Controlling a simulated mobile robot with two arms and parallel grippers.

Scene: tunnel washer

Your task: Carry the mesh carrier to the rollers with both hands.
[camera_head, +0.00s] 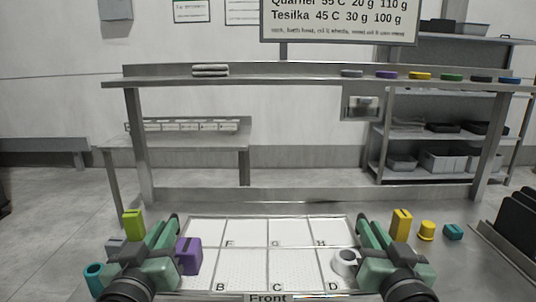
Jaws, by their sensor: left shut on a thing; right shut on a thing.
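The mesh carrier (277,247) is a wide, shallow tray with a pale perforated floor and grey dividers, at the bottom middle. A purple slotted block (188,257) sits in the front left part and a white ring-shaped piece (345,261) in compartment D. I cannot make out any rollers.
A lime block (133,224) and teal cylinder (94,279) stand left of the carrier. Yellow pieces (402,225) and a teal block (453,232) stand right. A rack of black pieces (517,222) is at the right edge. A raised steel shelf (290,77) spans behind.

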